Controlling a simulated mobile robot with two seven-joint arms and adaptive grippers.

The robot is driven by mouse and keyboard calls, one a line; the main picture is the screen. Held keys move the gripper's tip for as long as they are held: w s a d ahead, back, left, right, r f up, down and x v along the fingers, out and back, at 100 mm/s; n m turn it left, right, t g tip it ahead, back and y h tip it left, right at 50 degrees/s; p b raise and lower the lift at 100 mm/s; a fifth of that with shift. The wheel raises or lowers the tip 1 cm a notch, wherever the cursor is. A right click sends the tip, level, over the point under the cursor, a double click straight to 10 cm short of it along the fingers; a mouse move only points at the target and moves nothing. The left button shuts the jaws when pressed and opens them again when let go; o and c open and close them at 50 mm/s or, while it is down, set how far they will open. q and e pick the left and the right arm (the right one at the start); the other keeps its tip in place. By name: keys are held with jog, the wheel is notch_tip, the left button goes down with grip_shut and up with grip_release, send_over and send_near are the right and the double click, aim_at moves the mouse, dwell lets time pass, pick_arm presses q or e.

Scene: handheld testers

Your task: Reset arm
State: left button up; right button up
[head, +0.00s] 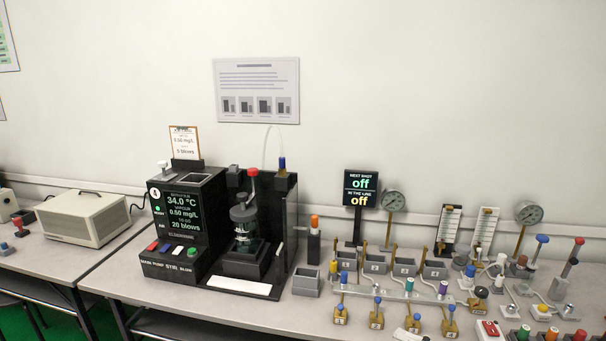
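Neither of my grippers nor any part of my arms shows in the head view. The bench holds a black tester unit (187,215) with a lit screen reading 34.0 °C, 0.50 mg/L and 20 blows. Beside it stands a black housing (285,215) with a dark vessel (243,222) and a red-topped part (252,173) above it. A small sign (361,189) to the right reads "next shot off, in the line off".
Several brass valves with coloured knobs (377,315), grey cups (374,265) and pressure gauges (393,201) crowd the right side. An open grey box (306,282) stands mid-bench. A beige box (85,218) sits on the left table. The bench front left (130,285) is partly bare.

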jog(key=s+a+f+m+h, duration=0.1)
jog(key=s+f+m+h, duration=0.4)
jog(key=s+f+m, duration=0.4)
jog(key=s+a+f+m+h+p, duration=0.1)
jog(key=s+f+m+h, duration=0.5)
jog(key=s+f+m, duration=0.3)
notch_tip(320, 180, down, 5)
jog(key=m, duration=0.3)
jog(key=shift+s+a+m+p, duration=0.2)
jog(key=shift+a+m+p, duration=0.1)
jog(key=shift+a, duration=0.05)
